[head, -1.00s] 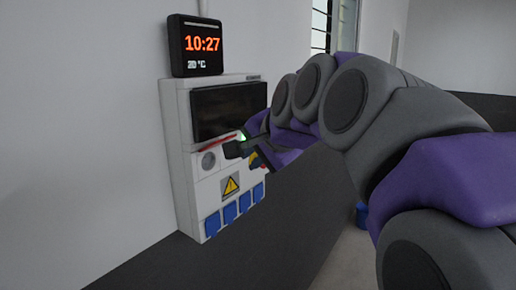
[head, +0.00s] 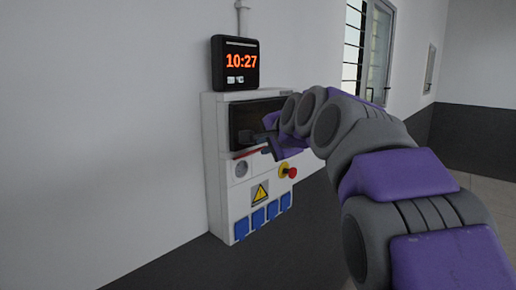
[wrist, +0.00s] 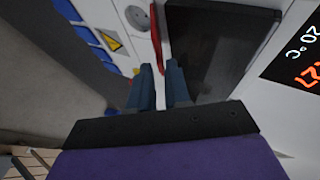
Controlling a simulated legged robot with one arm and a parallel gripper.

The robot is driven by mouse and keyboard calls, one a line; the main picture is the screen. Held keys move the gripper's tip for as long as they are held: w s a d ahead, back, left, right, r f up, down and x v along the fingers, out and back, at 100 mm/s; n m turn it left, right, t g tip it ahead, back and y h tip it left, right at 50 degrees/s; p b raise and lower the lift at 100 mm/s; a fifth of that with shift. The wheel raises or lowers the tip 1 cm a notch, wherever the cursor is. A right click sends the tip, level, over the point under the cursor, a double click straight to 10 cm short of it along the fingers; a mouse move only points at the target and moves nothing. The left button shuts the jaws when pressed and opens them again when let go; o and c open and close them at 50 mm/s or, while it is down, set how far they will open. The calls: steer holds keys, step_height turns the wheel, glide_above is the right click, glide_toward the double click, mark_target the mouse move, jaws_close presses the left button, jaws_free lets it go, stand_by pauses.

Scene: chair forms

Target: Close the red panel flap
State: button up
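The wall panel is a white box (head: 222,160) with a dark flap (head: 243,120) in its upper part. A thin red strip (head: 247,153) runs along the flap's lower edge. My gripper (head: 264,141) is in front of the flap's lower part and hides some of it and of the strip.
A clock (head: 236,63) showing 10:27 sits on top of the box. Below the flap are a round socket (head: 242,169), a red knob (head: 292,173), a yellow warning sign (head: 260,194) and several blue socket covers (head: 257,219). A window (head: 368,50) is at the right.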

mark_target(262, 148)
steer(key=x, duration=0.5)
steer(key=shift+w+d+f+p, duration=0.15)
steer(key=shift+w+f+p, duration=0.1)
steer(key=shift+p, duration=0.15)
steer(key=shift+w+a+f, duration=0.2)
steer(key=shift+w+a, duration=0.05)
steer(key=shift+w, duration=0.15)
steer(key=shift+a, duration=0.1)
steer(key=shift+c, duration=0.2)
jaws_close()
stand_by(0.5)
